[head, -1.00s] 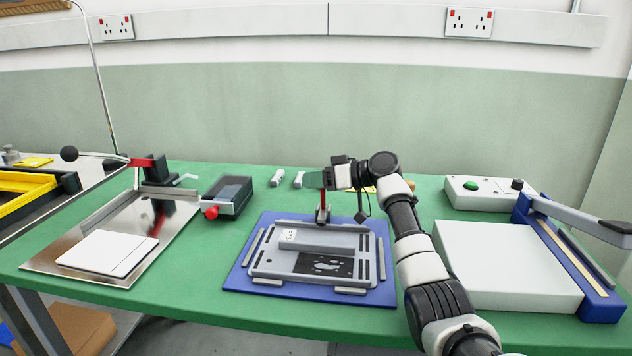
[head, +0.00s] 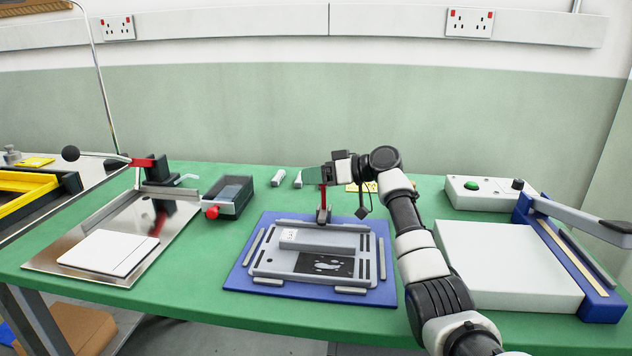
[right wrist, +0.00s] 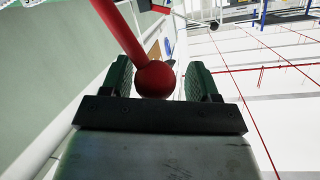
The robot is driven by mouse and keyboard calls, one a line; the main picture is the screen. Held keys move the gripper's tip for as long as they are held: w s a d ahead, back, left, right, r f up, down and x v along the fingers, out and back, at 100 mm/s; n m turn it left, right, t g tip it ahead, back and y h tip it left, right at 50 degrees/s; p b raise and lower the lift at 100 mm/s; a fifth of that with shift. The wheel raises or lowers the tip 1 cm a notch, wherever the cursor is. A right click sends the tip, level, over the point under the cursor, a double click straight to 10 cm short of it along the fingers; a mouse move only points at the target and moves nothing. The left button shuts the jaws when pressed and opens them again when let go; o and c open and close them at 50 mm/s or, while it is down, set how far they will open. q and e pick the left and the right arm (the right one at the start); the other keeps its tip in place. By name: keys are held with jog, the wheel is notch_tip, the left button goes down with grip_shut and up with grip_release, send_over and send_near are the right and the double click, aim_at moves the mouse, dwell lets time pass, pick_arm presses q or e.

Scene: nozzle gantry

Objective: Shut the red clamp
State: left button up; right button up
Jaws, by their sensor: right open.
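The red clamp (head: 322,197) stands at the back edge of the grey plate frame (head: 262,262) on the blue board. Its red lever points upright. My right gripper (head: 314,175) is at the top of the lever and hides its upper end in the head view. In the right wrist view the lever's red ball knob (right wrist: 155,79) sits between the two open green fingers of the right gripper (right wrist: 160,82). Gaps show on both sides of the knob, so the fingers are not closed on it. My left gripper is in neither view.
A blue-framed press with a white slab (head: 508,265) stands right of my arm. A grey box with a red knob (head: 229,197) and a steel plate with a white pad (head: 108,252) are at left. Small grey parts (head: 278,178) lie behind the clamp. Green bench is clear between these.

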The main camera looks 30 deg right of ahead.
notch_tip(320, 180, up, 2)
jog(key=shift+r, duration=0.2)
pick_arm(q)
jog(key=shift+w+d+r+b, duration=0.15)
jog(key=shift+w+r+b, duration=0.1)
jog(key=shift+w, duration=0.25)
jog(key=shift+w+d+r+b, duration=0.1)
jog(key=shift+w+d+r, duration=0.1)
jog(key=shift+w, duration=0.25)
pick_arm(e)
jog(key=s+d+r, duration=0.6)
jog(key=s+r, duration=0.1)
jog(key=s, duration=0.3)
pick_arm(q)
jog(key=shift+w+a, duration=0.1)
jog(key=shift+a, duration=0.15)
